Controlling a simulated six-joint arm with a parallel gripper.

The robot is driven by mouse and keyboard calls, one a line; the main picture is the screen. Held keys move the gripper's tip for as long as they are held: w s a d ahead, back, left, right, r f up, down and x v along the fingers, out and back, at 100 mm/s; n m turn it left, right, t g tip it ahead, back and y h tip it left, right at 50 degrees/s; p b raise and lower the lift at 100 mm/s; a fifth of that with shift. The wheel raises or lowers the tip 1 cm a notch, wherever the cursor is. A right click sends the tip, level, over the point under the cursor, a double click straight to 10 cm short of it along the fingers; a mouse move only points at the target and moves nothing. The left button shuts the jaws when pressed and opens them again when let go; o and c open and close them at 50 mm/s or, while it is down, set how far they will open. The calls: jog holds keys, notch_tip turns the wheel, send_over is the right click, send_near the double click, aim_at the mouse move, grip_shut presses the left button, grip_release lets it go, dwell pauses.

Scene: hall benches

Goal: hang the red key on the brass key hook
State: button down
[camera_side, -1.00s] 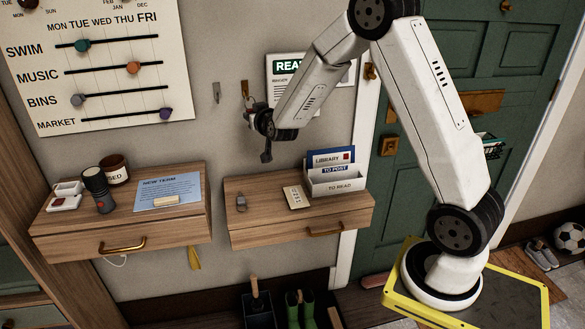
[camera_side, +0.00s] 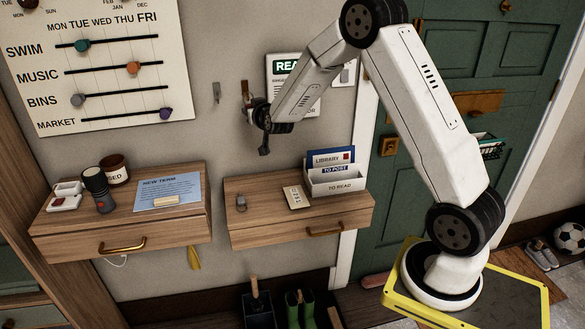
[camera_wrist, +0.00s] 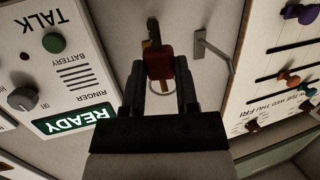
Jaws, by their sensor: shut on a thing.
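The red key (camera_wrist: 158,66) is between the two fingers of my gripper (camera_wrist: 160,75) in the wrist view, with a pale ring below it. The brass key hook (camera_wrist: 152,28) shows just beyond the key, partly covered by it; I cannot tell whether they touch. In the side view the brass hook (camera_side: 245,90) is on the wall, and my gripper (camera_side: 249,105) is shut close below and in front of it. The key is too small and hidden to make out there.
A steel hook (camera_side: 216,92) is beside the brass one, also in the wrist view (camera_wrist: 212,50). A READY intercom panel (camera_side: 285,68) is behind my arm. Below is a wooden shelf (camera_side: 270,231) with a letter holder (camera_side: 336,180) and a small grey padlock-like item (camera_side: 241,203).

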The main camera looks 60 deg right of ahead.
jog(key=shift+w+d+f, duration=0.5)
jog(key=shift+w+f, duration=0.1)
jog(key=shift+f, duration=0.15)
jog(key=shift+d, duration=0.1)
dwell(0.5)
jog(key=shift+c, duration=1.4)
grip_release()
jog(key=v, duration=0.7)
jog(key=shift+s+a, duration=0.25)
jog(key=shift+s, duration=0.1)
jog(key=shift+r, duration=0.1)
